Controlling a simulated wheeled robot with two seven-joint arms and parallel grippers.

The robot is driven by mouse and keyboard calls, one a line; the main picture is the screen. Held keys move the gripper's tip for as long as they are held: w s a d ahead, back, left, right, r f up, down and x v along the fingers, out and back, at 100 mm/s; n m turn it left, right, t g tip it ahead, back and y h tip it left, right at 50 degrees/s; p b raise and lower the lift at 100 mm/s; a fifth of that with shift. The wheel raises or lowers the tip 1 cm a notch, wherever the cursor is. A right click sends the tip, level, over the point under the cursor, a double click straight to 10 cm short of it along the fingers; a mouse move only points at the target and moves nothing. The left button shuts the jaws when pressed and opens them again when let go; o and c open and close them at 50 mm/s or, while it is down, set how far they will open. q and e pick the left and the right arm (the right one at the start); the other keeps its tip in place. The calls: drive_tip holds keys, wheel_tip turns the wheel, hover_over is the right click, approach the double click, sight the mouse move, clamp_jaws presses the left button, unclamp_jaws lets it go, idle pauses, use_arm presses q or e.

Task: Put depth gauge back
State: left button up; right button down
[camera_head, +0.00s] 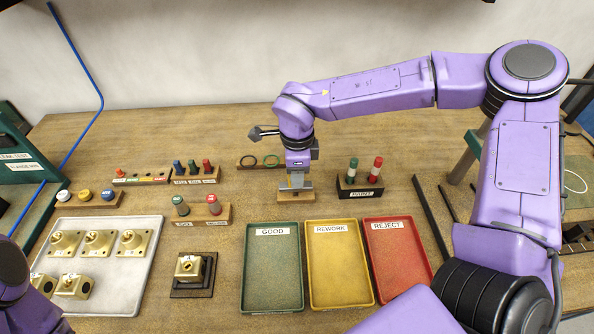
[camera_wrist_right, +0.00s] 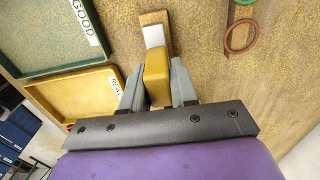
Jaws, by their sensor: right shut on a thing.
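My right gripper (camera_head: 296,182) points down at the back middle of the bench, over a small wooden block (camera_head: 296,197). In the right wrist view its two grey fingers (camera_wrist_right: 158,88) are shut on a yellow-brown piece, which I take to be the depth gauge (camera_wrist_right: 157,75). A pale grey part (camera_wrist_right: 154,36) shows just beyond the yellow piece, against the wooden block (camera_wrist_right: 152,19). I cannot tell whether the gauge is seated in the block. My left arm shows only at the lower left edge, and its gripper is out of view.
The green GOOD tray (camera_head: 272,294), yellow REWORK tray (camera_head: 340,292) and red REJECT tray (camera_head: 400,285) lie in front. A holder with red and green pieces (camera_head: 359,194) stands to the right. A ring board (camera_head: 249,164) is behind left. A brass part (camera_head: 189,267) sits in a dark fixture.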

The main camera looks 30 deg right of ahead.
drive_tip(key=shift+f+p, duration=0.6)
drive_tip(key=shift+f, duration=0.55)
idle(2.0)
drive_tip(key=shift+c, duration=2)
unclamp_jaws()
drive_tip(key=shift+r, duration=0.1)
wheel_tip(320, 180, up, 7)
drive_tip(key=p, duration=0.7)
drive_tip(key=shift+p, duration=0.3)
